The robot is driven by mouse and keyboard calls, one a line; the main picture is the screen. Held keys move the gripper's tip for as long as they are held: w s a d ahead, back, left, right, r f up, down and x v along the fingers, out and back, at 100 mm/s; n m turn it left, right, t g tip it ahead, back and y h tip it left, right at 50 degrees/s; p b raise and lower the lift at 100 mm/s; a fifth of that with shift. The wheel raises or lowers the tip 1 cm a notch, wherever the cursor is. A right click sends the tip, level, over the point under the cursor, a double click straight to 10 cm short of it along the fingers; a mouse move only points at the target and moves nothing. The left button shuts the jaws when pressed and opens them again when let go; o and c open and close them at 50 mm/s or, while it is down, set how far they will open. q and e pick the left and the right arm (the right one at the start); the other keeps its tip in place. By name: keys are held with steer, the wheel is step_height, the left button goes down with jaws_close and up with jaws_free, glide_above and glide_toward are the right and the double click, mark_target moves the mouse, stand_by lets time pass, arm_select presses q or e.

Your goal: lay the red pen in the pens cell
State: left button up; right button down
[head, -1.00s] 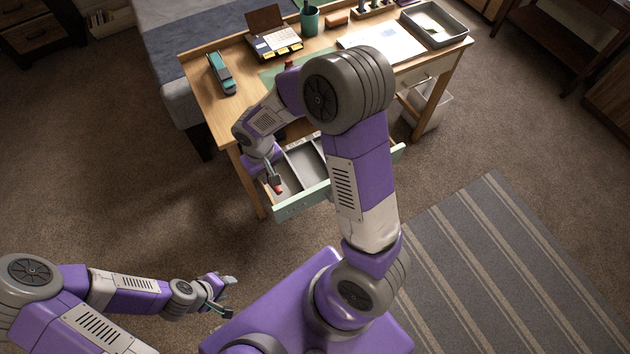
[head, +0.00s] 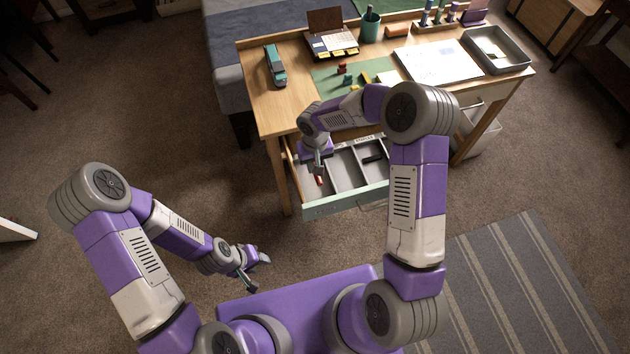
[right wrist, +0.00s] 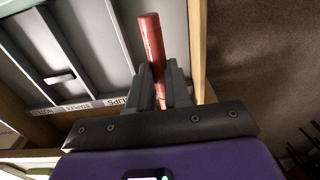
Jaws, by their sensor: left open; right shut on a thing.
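The red pen (head: 320,181) is in my right gripper (head: 318,168), at the left end of the open drawer (head: 345,205). In the right wrist view, the right gripper (right wrist: 163,80) is shut on the red pen (right wrist: 152,42), whose end sticks out past the fingers. The pen is over the end cell, beside the wooden side wall; I cannot tell whether it touches the floor of the cell. I see no readable pens label; the gripper may hide it. My left gripper (head: 258,273) is open and empty, low in front of the desk.
Grey dividers (right wrist: 124,45) split the drawer into cells; a dark item (head: 372,158) lies in one farther right.

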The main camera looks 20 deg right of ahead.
mark_target(315, 184)
step_height(315, 184, down, 9)
steer(key=shift+r+b, duration=0.2)
steer(key=shift+b, duration=1)
steer(key=shift+f, duration=0.15)
steer(key=c, duration=1.1)
jaws_free()
step_height(315, 184, up, 12)
steer(key=p, duration=0.3)
